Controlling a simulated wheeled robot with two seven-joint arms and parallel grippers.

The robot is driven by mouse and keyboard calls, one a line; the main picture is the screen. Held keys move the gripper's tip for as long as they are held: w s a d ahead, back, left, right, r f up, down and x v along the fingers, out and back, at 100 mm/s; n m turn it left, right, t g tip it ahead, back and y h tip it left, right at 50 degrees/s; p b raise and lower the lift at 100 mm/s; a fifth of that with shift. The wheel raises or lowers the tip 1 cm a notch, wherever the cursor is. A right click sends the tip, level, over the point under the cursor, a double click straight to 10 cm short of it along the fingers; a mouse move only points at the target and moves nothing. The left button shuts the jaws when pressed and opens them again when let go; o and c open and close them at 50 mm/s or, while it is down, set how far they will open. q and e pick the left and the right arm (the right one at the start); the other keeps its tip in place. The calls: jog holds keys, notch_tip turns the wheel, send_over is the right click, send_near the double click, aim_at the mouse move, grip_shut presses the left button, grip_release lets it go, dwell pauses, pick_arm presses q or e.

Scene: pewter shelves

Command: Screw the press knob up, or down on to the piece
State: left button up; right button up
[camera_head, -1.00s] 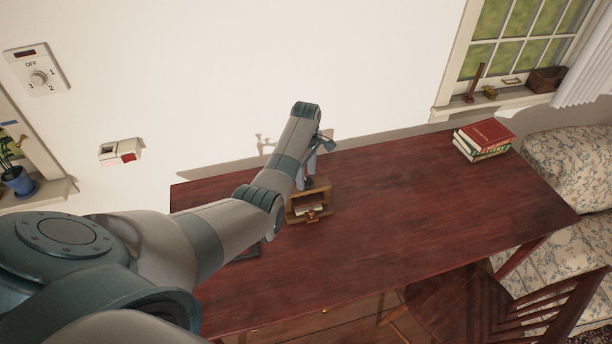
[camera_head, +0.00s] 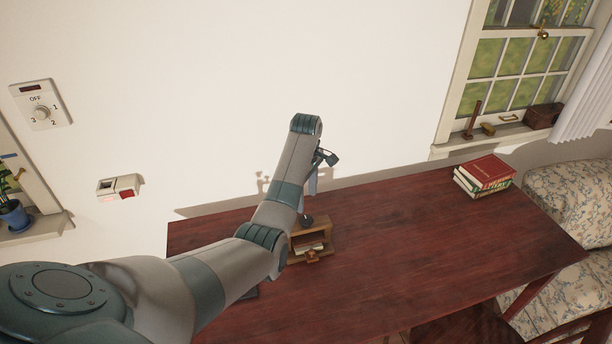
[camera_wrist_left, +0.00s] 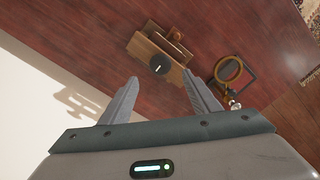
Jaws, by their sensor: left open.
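The press is a small wooden frame (camera_head: 325,232) on the red-brown table, with an open front. Its dark round knob (camera_head: 306,220) sits on top; it shows in the left wrist view as a black disc with a pale mark (camera_wrist_left: 160,64). A pale piece shows low inside the frame in the head view. My left gripper (camera_head: 313,188) is above the press in the head view. In the left wrist view its two fingers (camera_wrist_left: 160,92) are apart and empty, with the knob beyond and between their tips, not touched. My right gripper is not in view.
A magnifier-like brass ring (camera_wrist_left: 228,70) and a dark square frame (camera_wrist_left: 240,78) lie beside the press. Several books (camera_head: 484,174) are stacked at the table's far right. The wall stands close behind the press.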

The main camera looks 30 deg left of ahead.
pick_arm(q)
notch_tip(320, 180, up, 9)
jog(key=p, duration=0.2)
jog(key=shift+r, duration=0.15)
dwell(0.3)
dwell(0.6)
